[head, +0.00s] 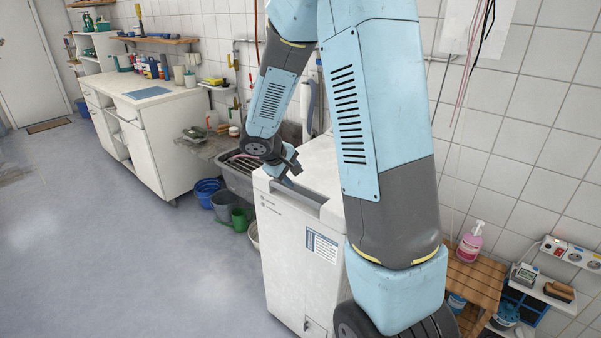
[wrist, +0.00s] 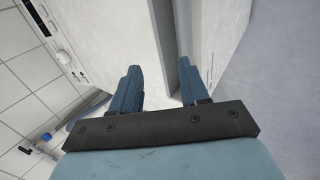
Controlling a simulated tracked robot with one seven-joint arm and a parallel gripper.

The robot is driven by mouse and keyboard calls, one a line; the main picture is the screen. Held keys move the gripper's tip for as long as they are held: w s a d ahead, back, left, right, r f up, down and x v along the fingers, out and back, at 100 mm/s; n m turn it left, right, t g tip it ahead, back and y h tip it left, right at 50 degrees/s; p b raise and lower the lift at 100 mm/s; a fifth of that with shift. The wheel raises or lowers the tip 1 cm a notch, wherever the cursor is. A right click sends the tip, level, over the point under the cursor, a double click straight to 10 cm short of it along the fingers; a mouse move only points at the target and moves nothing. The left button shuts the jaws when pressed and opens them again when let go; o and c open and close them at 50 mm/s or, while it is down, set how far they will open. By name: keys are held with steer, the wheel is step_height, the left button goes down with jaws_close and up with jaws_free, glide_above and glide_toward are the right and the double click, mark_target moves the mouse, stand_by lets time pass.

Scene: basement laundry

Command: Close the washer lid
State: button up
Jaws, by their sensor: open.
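The white top-loading washer (head: 288,255) stands in the middle of the head view, partly behind my arm. Its pale lid (head: 320,158) looks flat or nearly flat on top; I cannot tell whether it is fully shut. A grey recess (head: 300,191) runs along the front edge of the top. My gripper (head: 286,168) is just above this front edge, pointing down. In the wrist view the two blue fingers (wrist: 160,66) are apart with nothing held between them. The lid (wrist: 120,35) is left of the grey gap (wrist: 188,45); contact is unclear.
A grey sink (head: 240,178) is beyond the washer, with buckets (head: 207,190) on the floor beside it. A wooden stand (head: 478,280) with a pink bottle (head: 470,242) is at the right. A white cabinet (head: 140,130) is farther back. The floor at left is clear.

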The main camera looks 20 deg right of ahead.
steer(key=v, duration=1.3)
steer(key=shift+a+r, duration=0.2)
steer(key=shift+r, duration=0.15)
steer(key=s+d+r+m+t+y, duration=0.1)
steer(key=s+r, duration=0.4)
steer(key=s, duration=0.7)
steer(key=s+d+r+m+t+y, duration=0.1)
steer(key=s+r+m+y, duration=0.3)
steer(key=s, duration=0.9)
steer(key=shift+d+r+m+y, duration=0.3)
steer(key=shift+d+r+y, duration=0.15)
steer(key=shift+r+y, duration=0.2)
